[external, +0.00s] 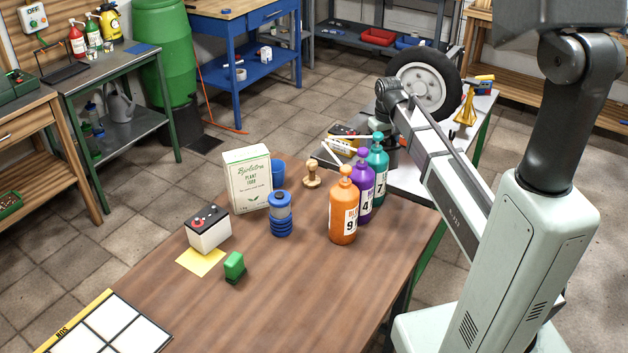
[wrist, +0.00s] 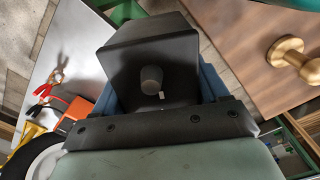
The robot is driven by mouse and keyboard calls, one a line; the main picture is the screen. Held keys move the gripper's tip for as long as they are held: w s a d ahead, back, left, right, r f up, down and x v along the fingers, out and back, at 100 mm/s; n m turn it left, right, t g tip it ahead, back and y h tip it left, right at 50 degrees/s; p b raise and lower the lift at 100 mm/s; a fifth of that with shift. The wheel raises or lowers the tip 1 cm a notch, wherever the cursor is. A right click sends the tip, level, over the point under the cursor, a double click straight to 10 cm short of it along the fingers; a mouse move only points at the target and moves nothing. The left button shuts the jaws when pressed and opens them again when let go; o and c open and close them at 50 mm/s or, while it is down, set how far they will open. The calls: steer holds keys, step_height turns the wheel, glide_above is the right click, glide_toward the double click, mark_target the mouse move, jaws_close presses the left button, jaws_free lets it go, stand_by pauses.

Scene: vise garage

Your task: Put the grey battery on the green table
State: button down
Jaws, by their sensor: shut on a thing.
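A battery (external: 208,232) with a pale grey-white body and black top stands on a yellow sheet on the brown table. My gripper (external: 383,150) is behind the bottles, over the gap between the brown table and the white-topped table. In the wrist view it is shut on a dark box-shaped thing (wrist: 133,55) with a round grey post; I cannot tell whether this is a battery. My arm and the bottles partly hide the gripper in the external view. A green-legged table (external: 125,75) with a dark grey top stands at the upper left.
Orange (external: 343,215), purple (external: 362,195) and teal (external: 379,165) bottles stand close to my gripper. The brown table (external: 300,300) also holds a plant food box (external: 247,180), a blue canister (external: 281,215) and a wooden stamp (external: 312,176). A wheel (external: 425,85) stands on the white-topped table.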

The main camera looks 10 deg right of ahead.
steer(key=s+d+f+m, duration=0.2)
steer(key=s+d, duration=0.2)
steer(key=d, duration=0.1)
steer(key=w+d+m, duration=0.4)
steer(key=d+m, duration=0.3)
steer(key=m, duration=0.7)
steer(key=w+d+m, duration=0.5)
steer(key=d+m, duration=0.1)
steer(key=m, duration=0.7)
steer(key=shift+s+d+f, duration=0.1)
steer(key=shift+s+f, duration=0.05)
steer(key=shift+f, duration=2.55)
steer(key=shift+s+d+f, duration=0.1)
steer(key=shift+f, duration=2.6)
